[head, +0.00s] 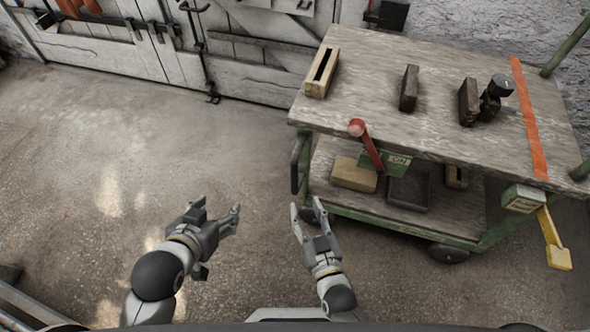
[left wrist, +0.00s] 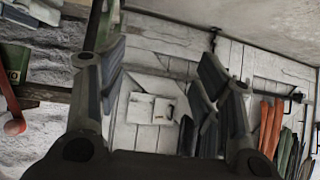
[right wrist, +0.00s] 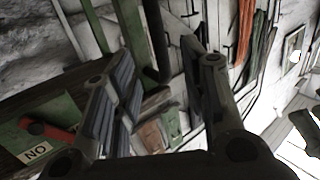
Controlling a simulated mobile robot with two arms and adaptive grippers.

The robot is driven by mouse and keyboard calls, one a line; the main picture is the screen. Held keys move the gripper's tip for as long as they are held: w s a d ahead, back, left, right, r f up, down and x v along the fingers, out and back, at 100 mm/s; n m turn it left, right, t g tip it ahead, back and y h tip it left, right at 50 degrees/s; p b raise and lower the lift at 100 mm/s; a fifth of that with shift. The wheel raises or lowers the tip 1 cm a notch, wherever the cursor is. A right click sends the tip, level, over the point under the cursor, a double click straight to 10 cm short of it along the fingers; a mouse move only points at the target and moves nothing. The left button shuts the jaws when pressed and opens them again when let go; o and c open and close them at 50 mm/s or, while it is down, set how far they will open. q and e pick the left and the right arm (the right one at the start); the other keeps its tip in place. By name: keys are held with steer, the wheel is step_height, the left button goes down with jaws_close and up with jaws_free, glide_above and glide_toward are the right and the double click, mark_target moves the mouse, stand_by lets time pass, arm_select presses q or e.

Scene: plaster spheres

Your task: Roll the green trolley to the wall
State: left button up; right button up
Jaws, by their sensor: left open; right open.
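The green trolley (head: 345,212) stands at the right of the head view, with a green frame, a weathered wooden top and a lower shelf. A red-knobbed lever (head: 366,144) and a green box marked "ON" are on its near side. A dark handle (head: 297,165) is at its left end. My right gripper (head: 306,206) is open and empty, low in front of the trolley's left corner. My left gripper (head: 217,212) is open and empty, further left over bare floor. The red lever (right wrist: 48,131) also shows in the right wrist view. A grey wall (head: 500,20) is behind the trolley.
Wooden blocks (head: 322,72) and dark pieces stand on the trolley's top; a block and a dark tray lie on its shelf. A yellow lever (head: 552,240) hangs at its right. White plank doors (head: 110,50) line the back. The floor at left is clear.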

mark_target(295, 175)
steer(key=shift+t, duration=0.3)
steer(key=b+x, duration=0.1)
steer(key=x, duration=0.2)
steer(key=r+x, duration=0.1)
steer(key=x, duration=0.2)
steer(key=shift+w+r+b, duration=0.15)
steer(key=shift+w+b, duration=0.05)
steer(key=shift+b, duration=0.15)
steer(key=b+x, duration=0.1)
steer(key=x, duration=0.3)
steer(key=shift+w, duration=0.2)
arm_select(q)
steer(key=w+d+r+t+h, duration=0.1)
steer(key=w+r+t, duration=0.1)
steer(key=r+t, duration=0.2)
steer(key=w+d+r+t+h, duration=0.1)
steer(key=w+d+r+t, duration=0.1)
steer(key=r, duration=0.7)
steer(key=shift+w+r+t, duration=0.15)
steer(key=shift+w+t, duration=0.7)
steer(key=shift+t, duration=0.15)
arm_select(e)
steer(key=shift+w+a, duration=0.15)
steer(key=shift+w, duration=0.3)
jaws_close()
